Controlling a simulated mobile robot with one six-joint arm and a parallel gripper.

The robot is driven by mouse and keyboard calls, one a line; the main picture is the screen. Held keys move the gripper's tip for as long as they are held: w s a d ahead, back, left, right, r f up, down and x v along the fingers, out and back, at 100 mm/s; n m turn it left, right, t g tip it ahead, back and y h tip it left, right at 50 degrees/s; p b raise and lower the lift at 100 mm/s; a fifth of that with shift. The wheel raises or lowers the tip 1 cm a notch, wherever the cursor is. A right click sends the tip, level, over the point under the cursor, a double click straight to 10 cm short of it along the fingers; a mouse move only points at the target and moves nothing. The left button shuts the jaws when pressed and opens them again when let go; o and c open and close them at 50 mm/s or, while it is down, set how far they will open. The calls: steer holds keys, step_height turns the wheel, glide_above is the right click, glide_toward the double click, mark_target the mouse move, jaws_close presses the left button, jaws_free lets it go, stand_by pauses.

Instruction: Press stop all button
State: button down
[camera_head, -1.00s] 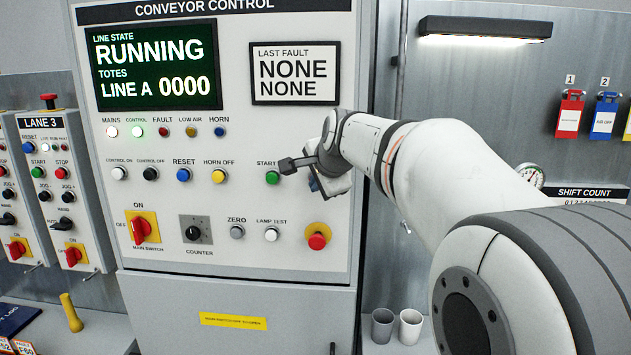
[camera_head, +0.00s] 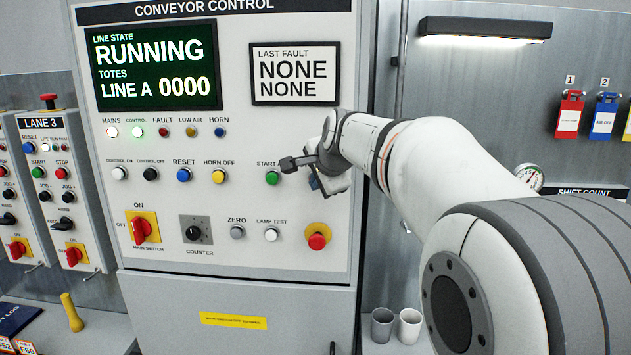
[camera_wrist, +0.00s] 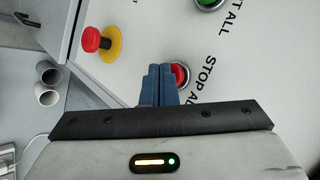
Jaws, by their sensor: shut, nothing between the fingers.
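The stop all button is a red round button (camera_wrist: 180,75) on the panel, beside its "STOP ALL" label (camera_wrist: 200,82) in the wrist view. My gripper (camera_wrist: 159,72) is shut, its two blue fingers together and empty. The fingertips cover the left part of the button in that view; I cannot tell whether they touch it. In the head view my gripper (camera_head: 313,183) is in front of the panel (camera_head: 290,215), just right of the green start all button (camera_head: 272,178), and hides the stop all button. The display (camera_head: 153,65) reads RUNNING.
A red mushroom button on a yellow plate (camera_head: 317,237) sits below my gripper; it also shows in the wrist view (camera_wrist: 93,39). A red main switch (camera_head: 141,230) is at lower left. Two cups (camera_head: 382,325) stand right of the cabinet.

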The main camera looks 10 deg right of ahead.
steer(key=shift+w+d, duration=0.2)
steer(key=shift+w, duration=0.35)
stand_by(0.4)
steer(key=shift+s, duration=0.1)
steer(key=shift+s+a, duration=0.2)
steer(key=shift+s, duration=0.35)
steer(key=shift+s+a, duration=0.2)
steer(key=shift+s, duration=0.3)
steer(key=shift+b, duration=0.3)
steer(key=s, duration=0.1)
steer(key=s+a+b, duration=0.1)
steer(key=s, duration=0.2)
steer(key=shift+s+a, duration=0.3)
steer(key=shift+s, duration=0.1)
steer(key=s+f+n+g, duration=0.7)
steer(key=s+f+n, duration=0.7)
steer(key=s+f, duration=1)
steer(key=shift+s+d+n+h, duration=0.15)
steer(key=shift+s+n+h, duration=0.2)
steer(key=shift+s, duration=0.85)
